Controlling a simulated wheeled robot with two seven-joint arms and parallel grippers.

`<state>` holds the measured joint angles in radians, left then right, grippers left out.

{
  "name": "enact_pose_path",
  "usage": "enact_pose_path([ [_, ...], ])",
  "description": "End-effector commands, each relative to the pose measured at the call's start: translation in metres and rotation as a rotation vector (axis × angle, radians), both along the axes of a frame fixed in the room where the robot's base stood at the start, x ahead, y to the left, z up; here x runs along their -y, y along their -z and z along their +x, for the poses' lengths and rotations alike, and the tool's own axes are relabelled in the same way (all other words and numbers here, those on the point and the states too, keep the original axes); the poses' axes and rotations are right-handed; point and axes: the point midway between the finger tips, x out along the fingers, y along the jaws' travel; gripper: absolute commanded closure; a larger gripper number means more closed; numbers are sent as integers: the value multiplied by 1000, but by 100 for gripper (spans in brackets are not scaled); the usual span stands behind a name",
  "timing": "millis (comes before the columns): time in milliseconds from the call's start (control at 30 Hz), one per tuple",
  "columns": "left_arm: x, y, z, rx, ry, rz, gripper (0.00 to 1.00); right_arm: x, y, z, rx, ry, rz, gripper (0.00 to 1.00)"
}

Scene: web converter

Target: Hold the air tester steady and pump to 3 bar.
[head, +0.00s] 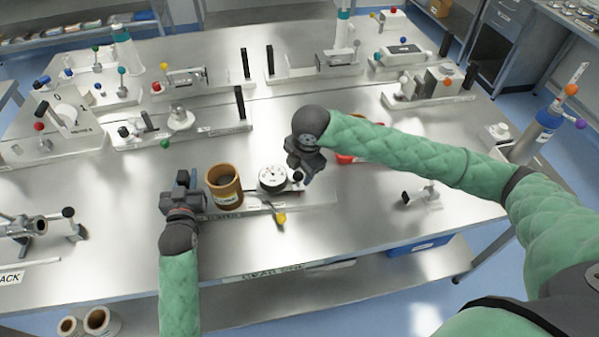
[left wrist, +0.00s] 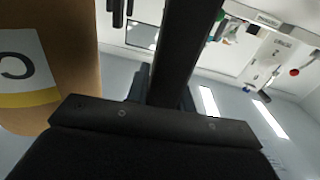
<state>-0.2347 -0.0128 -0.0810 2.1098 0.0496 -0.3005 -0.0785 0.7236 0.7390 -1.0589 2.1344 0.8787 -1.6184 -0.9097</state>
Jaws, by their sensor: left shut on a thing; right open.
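The air tester (head: 318,195) is a flat pale base on the table. It carries a brown open-topped cylinder (head: 225,188), a round white dial gauge (head: 272,177) and a lever with a yellow knob (head: 280,218). The dial reading is too small to tell. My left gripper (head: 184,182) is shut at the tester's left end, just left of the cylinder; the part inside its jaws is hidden. The left wrist view shows the labelled cylinder (left wrist: 38,85) close by. My right gripper (head: 302,176) is open near the tester's right end, beside the gauge; whether it touches anything I cannot tell.
A red round thing (head: 347,157) is partly hidden behind my right arm. A small clamp-like fixture (head: 423,194) stands to the right. A row of bench fixtures (head: 180,125) with black posts lies behind. Bare table lies in front of the tester.

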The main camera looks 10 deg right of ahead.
Motion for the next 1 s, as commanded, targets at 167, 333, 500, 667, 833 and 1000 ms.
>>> enact_pose_path([
  [167, 1, 15, -2, -24, 1, 2, 100, -1, 16, 2, -2, 0, 0, 50],
  [333, 1, 15, -2, -24, 1, 2, 100, -1, 18, 3, 0, 0, 0, 50],
  [500, 1, 15, -2, -24, 1, 2, 100, -1, 18, 3, 0, 0, 0, 50],
  [667, 1, 15, -2, -24, 1, 2, 100, -1, 18, 3, 0, 0, 0, 82],
  [833, 0, 15, -2, -24, 1, 2, 100, -1, 18, 2, -1, 0, 0, 100],
  [1000, 0, 15, -2, -24, 1, 2, 100, 7, 19, 1, -3, 0, -1, 100],
])
